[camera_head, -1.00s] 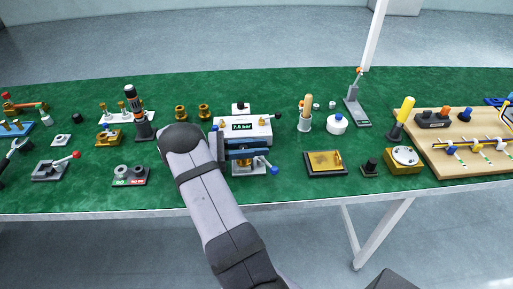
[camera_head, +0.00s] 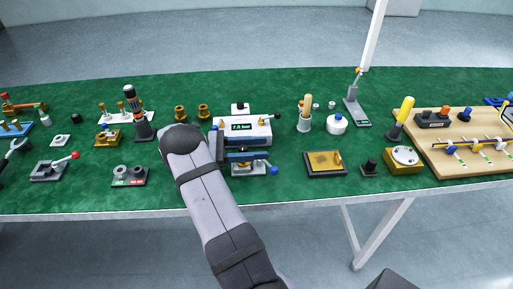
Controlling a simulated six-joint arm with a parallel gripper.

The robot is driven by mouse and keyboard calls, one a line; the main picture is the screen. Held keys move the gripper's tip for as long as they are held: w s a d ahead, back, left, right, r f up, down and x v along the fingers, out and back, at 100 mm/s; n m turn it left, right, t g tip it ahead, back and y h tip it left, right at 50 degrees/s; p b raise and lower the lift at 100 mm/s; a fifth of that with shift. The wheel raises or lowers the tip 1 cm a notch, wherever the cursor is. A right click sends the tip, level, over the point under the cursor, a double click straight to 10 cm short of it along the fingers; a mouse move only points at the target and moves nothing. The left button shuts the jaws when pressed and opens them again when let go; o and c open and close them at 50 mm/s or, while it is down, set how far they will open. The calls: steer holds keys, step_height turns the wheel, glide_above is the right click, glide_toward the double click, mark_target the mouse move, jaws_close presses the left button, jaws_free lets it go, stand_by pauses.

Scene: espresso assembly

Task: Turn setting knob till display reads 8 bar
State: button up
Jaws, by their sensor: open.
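The white test unit (camera_head: 258,134) stands on the green table in the middle of the view. Its small dark display (camera_head: 242,126) shows green characters that look like 7 point something bar; the last digit is too small to read surely. My gripper (camera_head: 240,155) is at the front of the unit, low and just under the display, and it is open. The setting knob is not clear to see; my arm and gripper cover part of the unit's front. I cannot tell whether the jaws touch anything.
A lever with a blue ball end (camera_head: 273,170) sticks out right of my gripper. A go/no-go gauge block (camera_head: 130,177) lies to the left. A framed yellow plate (camera_head: 325,162) and a white jar (camera_head: 337,124) stand to the right. Bare green table lies between them.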

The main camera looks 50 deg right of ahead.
steer(key=shift+b+v, duration=0.75)
steer(key=shift+v, duration=2.95)
